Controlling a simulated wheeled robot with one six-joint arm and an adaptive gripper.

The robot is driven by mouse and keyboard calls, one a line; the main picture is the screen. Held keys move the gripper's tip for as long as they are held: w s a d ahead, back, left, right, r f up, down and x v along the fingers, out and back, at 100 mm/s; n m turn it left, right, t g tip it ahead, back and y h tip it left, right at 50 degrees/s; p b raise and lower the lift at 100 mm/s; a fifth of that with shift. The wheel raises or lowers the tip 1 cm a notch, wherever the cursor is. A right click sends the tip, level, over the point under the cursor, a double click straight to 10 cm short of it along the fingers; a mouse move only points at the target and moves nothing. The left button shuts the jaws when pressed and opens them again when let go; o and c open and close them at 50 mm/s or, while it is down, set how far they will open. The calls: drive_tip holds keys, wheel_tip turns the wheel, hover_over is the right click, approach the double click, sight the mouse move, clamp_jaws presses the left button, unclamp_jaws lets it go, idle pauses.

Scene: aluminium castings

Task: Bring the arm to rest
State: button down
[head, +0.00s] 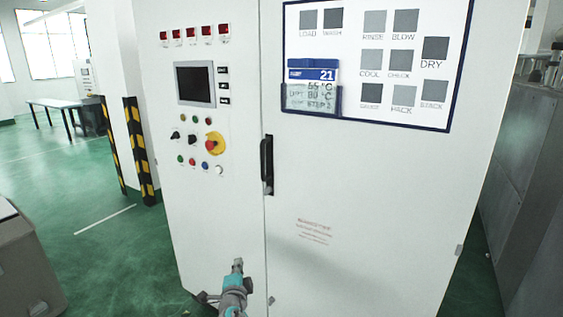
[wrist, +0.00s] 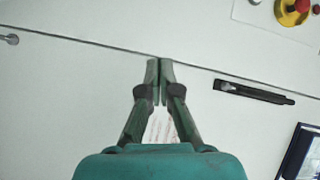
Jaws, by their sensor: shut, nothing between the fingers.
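My gripper (wrist: 160,82) shows in the wrist view with its two fingers together and nothing between them. Its tips point at the white cabinet front, near the seam between the two panels; I cannot tell how far off they are. In the head view my arm and gripper (head: 238,266) stand low in the middle, in front of the white cabinet (head: 350,200). The black door handle (head: 267,165) is above the gripper there. In the wrist view the handle (wrist: 255,93) lies to the right of the fingers, apart from them.
The cabinet carries a screen (head: 195,84), buttons and a red-and-yellow emergency stop (head: 215,143). A framed board (head: 463,85) with grey squares and a blue-headed card (head: 312,80) is at upper right. A grey cabinet (head: 525,160) stands right. Green floor (head: 100,210) is open at left.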

drive_tip(key=s+d+f+n+g, duration=0.2)
drive_tip(key=s+d+f+n, duration=0.3)
drive_tip(key=s+d+f, duration=1)
drive_tip(key=s+d+f+n+y, duration=0.1)
drive_tip(key=s+d+f+n, duration=0.2)
drive_tip(key=s, duration=0.6)
drive_tip(key=s+d+f, duration=0.3)
drive_tip(key=s+d, duration=0.3)
drive_tip(key=s, duration=0.4)
drive_tip(key=s+d+r+n, duration=0.2)
drive_tip(key=s+d, duration=0.1)
drive_tip(key=s, duration=0.6)
drive_tip(key=s+d+r+n, duration=0.1)
drive_tip(key=s+d+r, duration=0.15)
drive_tip(key=s, duration=0.65)
drive_tip(key=s+d+r+n+h, duration=0.2)
drive_tip(key=s+d+r+n, duration=0.1)
drive_tip(key=s+r, duration=1.1)
drive_tip(key=shift+s+d, duration=0.2)
drive_tip(key=shift+d, duration=0.4)
drive_tip(key=shift+w+a+r, duration=0.1)
